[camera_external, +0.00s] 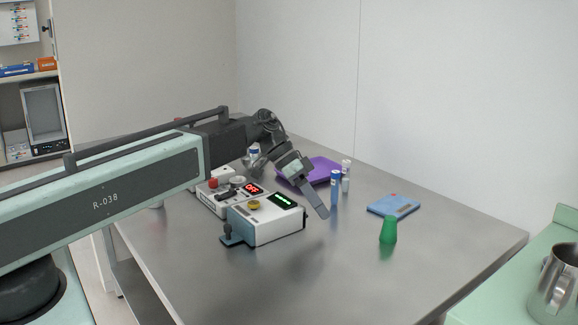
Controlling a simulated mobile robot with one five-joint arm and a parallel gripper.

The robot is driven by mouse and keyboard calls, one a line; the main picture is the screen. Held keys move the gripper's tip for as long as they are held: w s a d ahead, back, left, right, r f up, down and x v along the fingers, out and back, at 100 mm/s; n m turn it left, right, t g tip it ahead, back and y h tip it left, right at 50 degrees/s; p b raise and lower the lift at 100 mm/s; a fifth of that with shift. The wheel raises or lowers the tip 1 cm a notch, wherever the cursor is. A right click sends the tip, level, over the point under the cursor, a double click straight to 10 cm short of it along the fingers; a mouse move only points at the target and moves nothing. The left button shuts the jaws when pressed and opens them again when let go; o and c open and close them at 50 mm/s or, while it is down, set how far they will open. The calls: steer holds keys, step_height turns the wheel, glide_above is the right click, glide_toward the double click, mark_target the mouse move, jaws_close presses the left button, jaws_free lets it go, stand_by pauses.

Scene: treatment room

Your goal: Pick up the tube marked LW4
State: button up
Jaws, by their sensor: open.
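A slim blue tube (336,188) stands upright on the metal table. A paler tube (346,176) stands close behind it to the right, partly hidden by it. Markings on both are too small to read, so I cannot tell which is LW4. My gripper (322,210) points down to the right from the arm's end, just left of the blue tube in the picture. It is open, with nothing seen in it. One finger shows clearly; the other is mostly hidden.
Two instrument boxes (265,224) with lit displays stand below and left of my gripper. A purple tray (318,168) lies behind it. A green cup-like object (388,230) and a blue flat device (393,206) are to the right. The table's front right is clear.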

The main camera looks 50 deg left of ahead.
mark_target(343, 205)
steer(key=w+a+m+t+h+b, duration=0.1)
steer(key=w+a, duration=0.2)
steer(key=a, duration=0.1)
steer(key=w+a+r+m+t+h+b, duration=0.1)
steer(key=w+a+t+b, duration=0.1)
steer(key=a, duration=0.3)
steer(key=w+a+t+h+b, duration=0.1)
steer(key=w+a+t+b, duration=0.1)
steer(key=w+a, duration=0.2)
steer(key=shift+a+r+m, duration=0.4)
steer(key=shift+a, duration=0.3)
steer(key=w+f+m+b, duration=0.1)
steer(key=b, duration=0.1)
steer(key=w+d+f+m+b, duration=0.1)
steer(key=f, duration=0.1)
steer(key=shift+w+f+h+b, duration=0.1)
steer(key=shift+w+h+b, duration=0.05)
steer(key=shift+h+b, duration=0.2)
steer(key=shift+g, duration=0.3)
steer(key=shift+b+x, duration=1.45)
steer(key=shift+x, duration=2.65)
jaws_close()
